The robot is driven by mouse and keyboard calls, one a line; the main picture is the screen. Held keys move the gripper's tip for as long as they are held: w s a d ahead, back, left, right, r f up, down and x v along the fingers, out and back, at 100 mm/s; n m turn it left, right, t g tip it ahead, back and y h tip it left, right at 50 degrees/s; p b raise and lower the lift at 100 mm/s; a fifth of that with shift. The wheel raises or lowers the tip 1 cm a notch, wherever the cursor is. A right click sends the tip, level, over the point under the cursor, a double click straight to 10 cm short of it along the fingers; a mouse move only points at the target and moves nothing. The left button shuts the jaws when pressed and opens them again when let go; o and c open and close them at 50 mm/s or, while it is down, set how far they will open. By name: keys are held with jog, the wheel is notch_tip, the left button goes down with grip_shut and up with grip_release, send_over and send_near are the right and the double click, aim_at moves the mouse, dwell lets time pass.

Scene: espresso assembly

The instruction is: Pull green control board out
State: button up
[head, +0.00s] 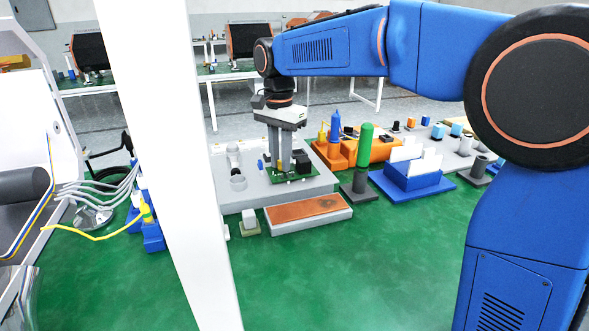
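The green control board (288,178) lies flat at the right part of a light grey fixture plate (245,196). Dark and light parts stand on it, including a black block at its right. My gripper (281,167) points straight down from the end of my blue arm, with its fingertips at the board's upper side. The fingers look close together with a narrow gap. The frame is too small to tell whether they grip the board or a part on it. The fingers hide some of the board.
Left of the board, the plate carries grey cylindrical parts (238,182). A grey block with a brown top (307,208) lies in front. Orange fixtures (370,149), a green-handled tool (364,146) and a blue holder (411,178) stand right. The front green tabletop (350,275) is clear. A white post (180,150) rises at left.

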grip_shut()
jog(key=shift+r, duration=1.2)
dwell(0.9)
jog(key=shift+r, duration=1.3)
jog(key=shift+r, duration=0.15)
jog(key=shift+r, duration=1.35)
